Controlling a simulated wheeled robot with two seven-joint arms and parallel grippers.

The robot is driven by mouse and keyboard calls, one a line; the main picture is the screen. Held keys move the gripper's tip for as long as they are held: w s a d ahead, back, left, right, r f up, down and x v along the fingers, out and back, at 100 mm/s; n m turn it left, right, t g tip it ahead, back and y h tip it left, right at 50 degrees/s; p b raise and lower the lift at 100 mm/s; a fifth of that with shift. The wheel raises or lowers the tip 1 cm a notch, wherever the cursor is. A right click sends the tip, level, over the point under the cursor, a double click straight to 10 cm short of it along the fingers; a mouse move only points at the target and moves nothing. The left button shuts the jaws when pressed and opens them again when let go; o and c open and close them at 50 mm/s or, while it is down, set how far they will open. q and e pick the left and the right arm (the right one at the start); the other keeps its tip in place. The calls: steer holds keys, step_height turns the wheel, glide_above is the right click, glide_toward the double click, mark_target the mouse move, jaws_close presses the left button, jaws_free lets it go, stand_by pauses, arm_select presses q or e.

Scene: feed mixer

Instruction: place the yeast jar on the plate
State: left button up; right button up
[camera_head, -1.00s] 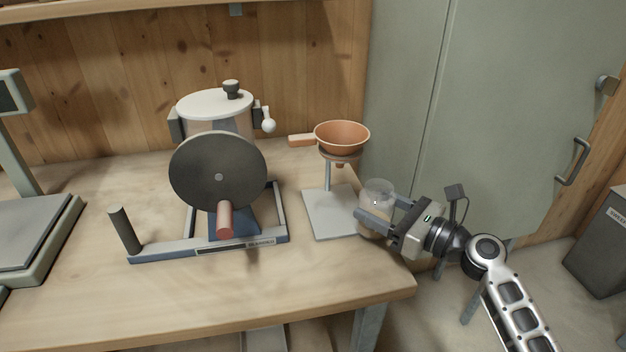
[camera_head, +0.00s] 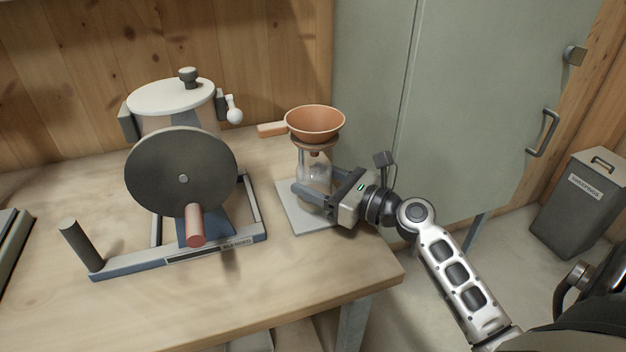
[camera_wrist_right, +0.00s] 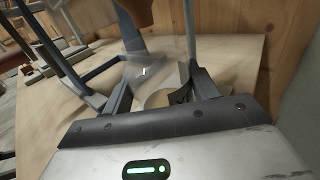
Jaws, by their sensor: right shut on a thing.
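The yeast jar (camera_head: 314,176) is clear, with pale contents low in it. It stands upright under the funnel, over the grey square plate (camera_head: 308,222). My right gripper (camera_head: 312,190) is shut on the jar from the right, with a finger on either side. The fingers hide the jar's lower part, so I cannot tell whether its base touches the plate. In the right wrist view the clear jar (camera_wrist_right: 155,72) sits between the fingers, blurred. My left gripper is not in view.
An orange funnel (camera_head: 315,122) sits in a stand ring just above the jar. Left of the plate is a drum mixer with a large dark disc (camera_head: 181,180) and a red handle. The wooden table (camera_head: 250,290) is clear in front. A grey bin (camera_head: 578,212) stands on the floor at right.

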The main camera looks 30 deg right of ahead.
steer(key=shift+f, duration=0.2)
steer(key=o, duration=1.1)
steer(key=shift+r, duration=0.15)
steer(key=shift+s+d, duration=0.1)
steer(key=shift+s, duration=0.05)
steer(key=b+v, duration=0.1)
steer(key=v, duration=1)
steer(key=shift+s+d+r+b, duration=0.1)
steer(key=shift+s+b, duration=0.2)
steer(key=shift+b, duration=0.05)
